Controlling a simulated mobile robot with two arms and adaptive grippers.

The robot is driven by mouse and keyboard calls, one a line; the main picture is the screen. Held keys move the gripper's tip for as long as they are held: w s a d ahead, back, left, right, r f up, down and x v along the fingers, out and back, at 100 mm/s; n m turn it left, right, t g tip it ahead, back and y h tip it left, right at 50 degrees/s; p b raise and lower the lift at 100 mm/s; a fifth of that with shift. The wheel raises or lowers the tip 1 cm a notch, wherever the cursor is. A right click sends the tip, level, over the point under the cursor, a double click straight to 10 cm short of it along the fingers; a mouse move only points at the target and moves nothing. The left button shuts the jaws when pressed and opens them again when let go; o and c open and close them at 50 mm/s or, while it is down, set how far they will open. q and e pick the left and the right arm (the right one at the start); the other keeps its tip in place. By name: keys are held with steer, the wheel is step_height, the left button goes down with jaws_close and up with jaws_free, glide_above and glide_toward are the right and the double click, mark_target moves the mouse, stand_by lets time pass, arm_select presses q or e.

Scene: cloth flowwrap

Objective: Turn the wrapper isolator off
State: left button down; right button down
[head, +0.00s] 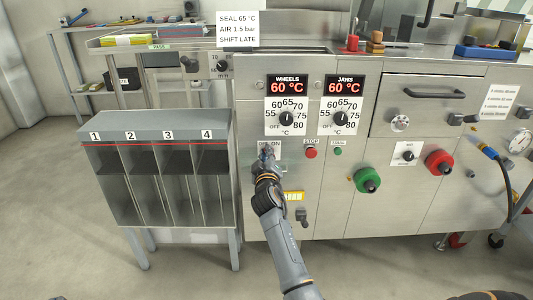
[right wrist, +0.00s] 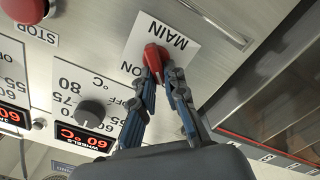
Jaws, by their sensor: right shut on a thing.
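The wrapper isolator is a red handle (right wrist: 155,55) on a white plate marked MAIN (right wrist: 180,30) with an ON mark beside it, seen upside down in the right wrist view. My right gripper (right wrist: 160,85) has its two fingers closed around this handle. In the head view my right gripper (head: 266,158) reaches the front panel below the WHEELS dial and hides the handle. Part of the OFF/ON lettering shows above it. The handle's exact angle against the marks is hard to tell. My left gripper is not in view.
The red STOP button (head: 311,153) and a small green button (head: 338,151) sit right of the gripper. WHEELS (head: 287,118) and JAWS (head: 341,118) dials are above, both displays reading 60 °C. A grey numbered bin rack (head: 160,127) stands close on the left.

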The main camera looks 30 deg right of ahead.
stand_by(0.4)
steer(key=c, duration=1.4)
jaws_free()
steer(key=v, duration=1.2)
steer(key=shift+s, duration=0.1)
